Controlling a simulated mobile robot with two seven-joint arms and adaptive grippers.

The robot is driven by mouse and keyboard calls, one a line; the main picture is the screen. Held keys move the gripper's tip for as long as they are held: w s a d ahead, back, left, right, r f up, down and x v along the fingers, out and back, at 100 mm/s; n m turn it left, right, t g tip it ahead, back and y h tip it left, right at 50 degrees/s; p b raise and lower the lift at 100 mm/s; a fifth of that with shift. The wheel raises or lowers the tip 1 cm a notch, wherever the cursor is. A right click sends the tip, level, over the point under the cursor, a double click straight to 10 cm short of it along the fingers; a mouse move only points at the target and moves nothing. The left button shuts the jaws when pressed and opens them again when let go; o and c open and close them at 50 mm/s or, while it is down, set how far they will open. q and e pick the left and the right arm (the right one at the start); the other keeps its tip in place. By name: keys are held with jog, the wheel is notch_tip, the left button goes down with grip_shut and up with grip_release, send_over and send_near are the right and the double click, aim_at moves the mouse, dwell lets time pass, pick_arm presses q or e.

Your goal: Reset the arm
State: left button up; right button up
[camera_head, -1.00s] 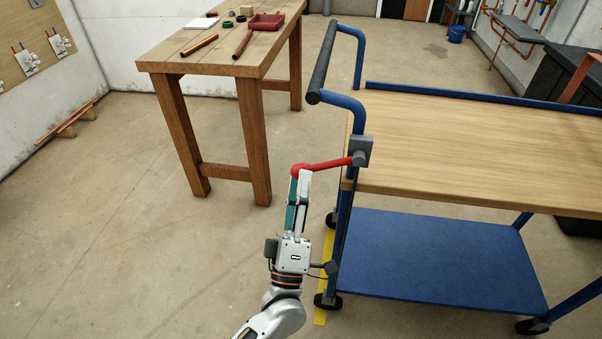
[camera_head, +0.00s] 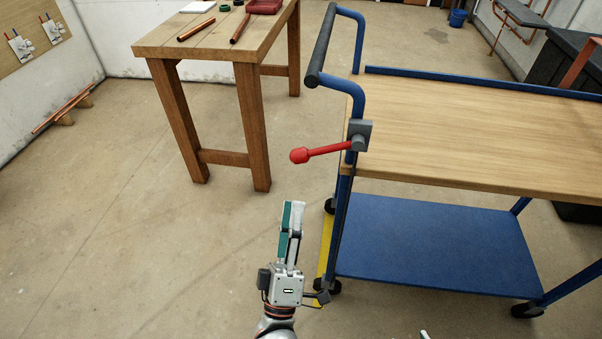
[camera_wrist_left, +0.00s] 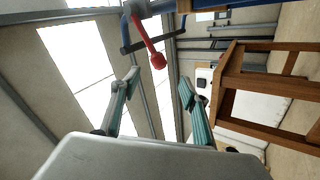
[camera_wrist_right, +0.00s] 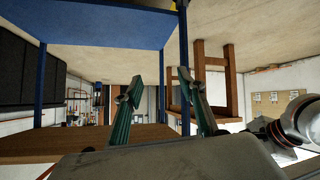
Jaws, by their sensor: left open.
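The red lever (camera_head: 325,150) with a round knob sticks out to the left from a grey block (camera_head: 359,135) on the blue trolley's (camera_head: 566,302) handle post. It is nearly level in the head view. My left gripper (camera_head: 292,208) is below the lever, apart from it, pointing up the picture. In the left wrist view the lever (camera_wrist_left: 149,42) shows beyond the spread, empty fingers (camera_wrist_left: 158,86). My right gripper (camera_wrist_right: 160,80) shows open and empty in the right wrist view. In the head view only a small tip of the right arm shows at the bottom edge.
The trolley's wooden top (camera_head: 480,140) and blue lower shelf (camera_head: 430,245) are bare. A wooden workbench (camera_head: 215,45) with copper pipes (camera_head: 197,30) stands behind at the left. Copper pipes (camera_head: 62,108) lie by the left wall. The floor left of my left gripper is clear.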

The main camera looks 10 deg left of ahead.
pick_arm(q)
jog(key=s+a+f+m+g+h+p, duration=0.1)
jog(key=s+a+f+m+g+p, duration=0.4)
jog(key=s+f+m+g, duration=0.2)
jog(key=s+a+f+m+g+h+p, duration=0.1)
jog(key=s+a+f+m+g+p, duration=0.4)
jog(key=s+m, duration=0.6)
notch_tip(320, 180, down, 3)
jog(key=a+g, duration=0.1)
jog(key=g, duration=0.1)
jog(key=shift+a+r+g+h+p, duration=0.15)
jog(key=shift+a+g+h+p, duration=0.1)
jog(key=shift+g+h+p, duration=0.1)
pick_arm(e)
jog(key=shift+m, duration=0.4)
jog(key=r, duration=0.1)
jog(key=s+r, duration=0.1)
jog(key=r, duration=0.3)
jog(key=shift+s+a, duration=0.2)
jog(key=shift+a, duration=0.05)
jog(key=shift+w+r, duration=0.2)
jog(key=shift+r, duration=0.15)
pick_arm(q)
jog(key=shift+w, duration=0.1)
pick_arm(e)
jog(key=shift+s+f, duration=0.1)
jog(key=shift+f, duration=0.1)
